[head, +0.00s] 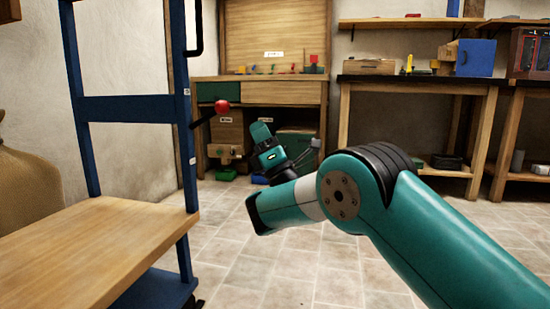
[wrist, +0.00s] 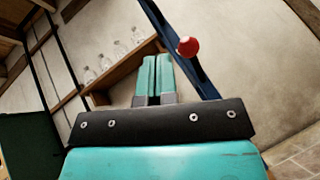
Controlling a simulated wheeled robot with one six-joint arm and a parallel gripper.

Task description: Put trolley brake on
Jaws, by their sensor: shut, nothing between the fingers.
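The trolley has a blue frame (head: 130,108) and a wooden deck (head: 80,245), at the left of the head view. Its brake lever ends in a red knob (head: 222,107). The dark lever reaches out from the right post and tilts up to the right. Small white labels sit on that post above and below the lever, too small to read. The red knob (wrist: 188,46) also shows in the wrist view, just right of and beyond my fingertips. My gripper (wrist: 156,60) is shut and empty, its teal fingers together. It appears apart from the knob.
A wooden workbench (head: 270,92) with a green drawer stands behind the lever. Another bench (head: 415,85) at the right carries a blue box (head: 475,58). A sack (head: 28,185) is at the far left. Tiled floor (head: 330,280) is clear around the trolley's right side.

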